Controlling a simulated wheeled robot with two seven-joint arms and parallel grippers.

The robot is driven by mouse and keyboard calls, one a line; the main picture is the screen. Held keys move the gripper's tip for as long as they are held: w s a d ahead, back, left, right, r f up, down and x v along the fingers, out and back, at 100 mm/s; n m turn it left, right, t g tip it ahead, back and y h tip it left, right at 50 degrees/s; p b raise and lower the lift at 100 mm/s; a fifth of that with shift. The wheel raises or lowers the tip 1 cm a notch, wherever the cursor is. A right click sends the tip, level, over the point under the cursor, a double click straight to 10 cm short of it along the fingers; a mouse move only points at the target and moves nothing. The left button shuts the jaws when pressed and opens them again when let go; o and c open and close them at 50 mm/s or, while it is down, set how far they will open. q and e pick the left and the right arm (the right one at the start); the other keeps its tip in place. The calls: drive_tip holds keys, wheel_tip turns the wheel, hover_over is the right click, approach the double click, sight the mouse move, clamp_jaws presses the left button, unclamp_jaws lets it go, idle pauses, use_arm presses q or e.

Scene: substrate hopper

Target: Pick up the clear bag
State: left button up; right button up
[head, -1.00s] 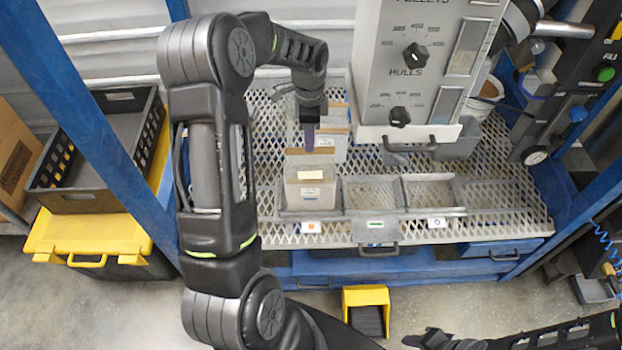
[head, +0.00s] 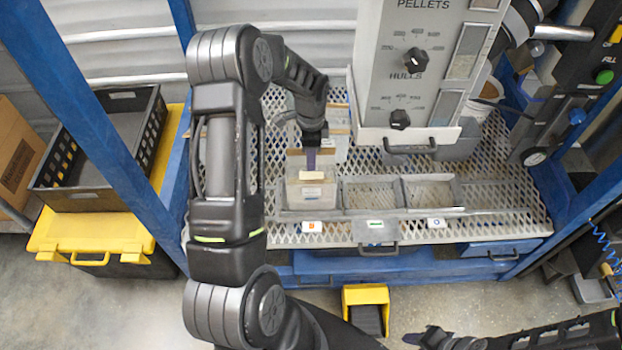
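A clear bag (head: 309,193) with a brown top edge and a pale label stands upright in the left compartment of the metal tray rack (head: 375,196). A second similar bag (head: 340,145) stands behind it, partly hidden by my arm. My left gripper (head: 311,164) points down at the top edge of the front bag. Its purple finger is seen edge-on, so I cannot tell its opening or whether it touches the bag. My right gripper (head: 430,338) is low at the bottom edge, away from the bags, its opening unclear.
The grey hopper (head: 425,75) with knobs hangs right of my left gripper. The rack's middle and right compartments look empty. A blue post (head: 95,120) stands at left, with a black crate (head: 75,185) beyond. A yellow bin (head: 366,297) is on the floor.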

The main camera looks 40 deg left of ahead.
idle(0.6)
use_arm(q)
clamp_jaws()
idle(1.2)
